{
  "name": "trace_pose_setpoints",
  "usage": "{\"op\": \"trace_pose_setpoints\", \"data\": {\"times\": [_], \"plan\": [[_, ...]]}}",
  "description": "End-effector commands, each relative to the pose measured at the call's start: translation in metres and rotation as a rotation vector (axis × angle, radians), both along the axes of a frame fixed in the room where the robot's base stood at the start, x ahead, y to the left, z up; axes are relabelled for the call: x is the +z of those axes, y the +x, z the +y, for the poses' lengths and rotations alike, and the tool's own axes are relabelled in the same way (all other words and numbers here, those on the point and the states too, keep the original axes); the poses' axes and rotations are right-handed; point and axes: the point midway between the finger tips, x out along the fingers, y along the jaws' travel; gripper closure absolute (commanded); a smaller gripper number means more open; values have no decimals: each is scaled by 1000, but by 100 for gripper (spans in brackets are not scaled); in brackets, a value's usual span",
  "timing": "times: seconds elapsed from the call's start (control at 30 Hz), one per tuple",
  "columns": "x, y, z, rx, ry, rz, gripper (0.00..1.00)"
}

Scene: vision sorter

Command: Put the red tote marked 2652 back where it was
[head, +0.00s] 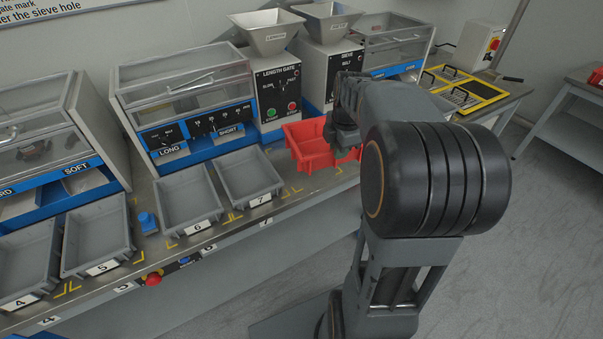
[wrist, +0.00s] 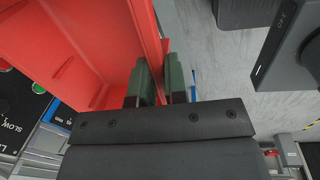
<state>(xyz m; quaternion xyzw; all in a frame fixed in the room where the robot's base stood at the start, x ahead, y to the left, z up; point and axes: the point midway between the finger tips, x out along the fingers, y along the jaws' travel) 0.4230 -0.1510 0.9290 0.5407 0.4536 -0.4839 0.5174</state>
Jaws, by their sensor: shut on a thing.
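A red tote (head: 306,148) shows in the head view at the bench's front, just right of the grey tote numbered 7. My arm hides its right part, and no number on it can be read. My gripper (head: 345,136) is at the tote's right side. In the wrist view the gripper's two green-padded fingers (wrist: 160,82) are shut on a side wall of the red tote (wrist: 85,45). Whether the tote touches the bench is hard to tell.
Grey totes 6 (head: 188,196) and 7 (head: 249,176) stand left of the red tote, with yellow corner marks on the bench (head: 293,192). Behind stand the length gate machine (head: 278,92) and the sieve machine (head: 338,60). A red button (head: 153,279) is on the bench front.

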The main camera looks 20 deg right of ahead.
Motion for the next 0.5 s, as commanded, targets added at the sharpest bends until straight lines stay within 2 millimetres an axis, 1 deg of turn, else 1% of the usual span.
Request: {"op": "trace_pose_setpoints", "data": {"times": [0.03,0.17,0.27,0.37,0.5], "plan": [[-6,-3,-3,38,-2,-4,100],[-4,-9,-6,123,-3,1,100],[-6,-3,-6,157,-2,4,100],[-15,14,-4,172,0,7,100],[-30,50,0,173,-1,7,100]]}}
